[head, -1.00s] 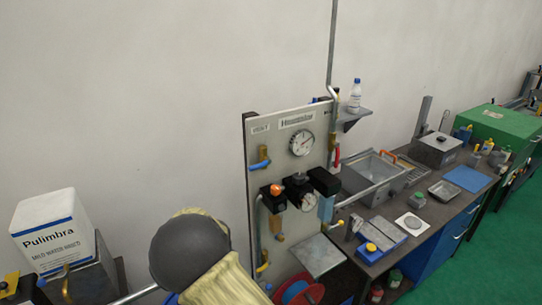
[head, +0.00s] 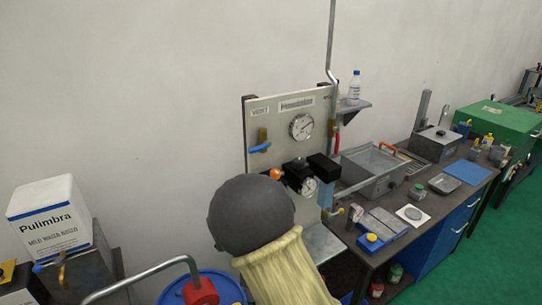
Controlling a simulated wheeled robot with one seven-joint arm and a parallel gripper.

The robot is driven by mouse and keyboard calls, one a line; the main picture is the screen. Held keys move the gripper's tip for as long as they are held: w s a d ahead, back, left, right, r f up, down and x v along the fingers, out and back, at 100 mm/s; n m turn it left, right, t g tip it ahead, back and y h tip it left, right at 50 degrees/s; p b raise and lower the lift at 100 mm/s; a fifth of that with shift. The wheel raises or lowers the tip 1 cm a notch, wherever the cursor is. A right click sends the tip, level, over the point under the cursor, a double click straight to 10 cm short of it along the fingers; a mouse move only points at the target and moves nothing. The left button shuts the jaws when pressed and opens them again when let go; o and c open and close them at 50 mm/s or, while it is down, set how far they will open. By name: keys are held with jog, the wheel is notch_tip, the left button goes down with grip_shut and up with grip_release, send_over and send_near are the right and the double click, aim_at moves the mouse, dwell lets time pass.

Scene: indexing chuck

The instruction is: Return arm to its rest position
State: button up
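My arm shows in the head view as a dark grey rounded joint cover with a cream ribbed sleeve below it, at the lower middle. It stands in front of the lower part of the gauge panel (head: 262,110) and hides some of it. My gripper is not in the picture, so its fingers and anything in them cannot be seen.
A blue drum (head: 226,288) with a red fitting (head: 201,292) and a bent metal pipe stand left of my arm. A white Pulimbra box (head: 48,215) is at far left. A workbench (head: 400,243) with a metal basin (head: 372,172) runs to the right.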

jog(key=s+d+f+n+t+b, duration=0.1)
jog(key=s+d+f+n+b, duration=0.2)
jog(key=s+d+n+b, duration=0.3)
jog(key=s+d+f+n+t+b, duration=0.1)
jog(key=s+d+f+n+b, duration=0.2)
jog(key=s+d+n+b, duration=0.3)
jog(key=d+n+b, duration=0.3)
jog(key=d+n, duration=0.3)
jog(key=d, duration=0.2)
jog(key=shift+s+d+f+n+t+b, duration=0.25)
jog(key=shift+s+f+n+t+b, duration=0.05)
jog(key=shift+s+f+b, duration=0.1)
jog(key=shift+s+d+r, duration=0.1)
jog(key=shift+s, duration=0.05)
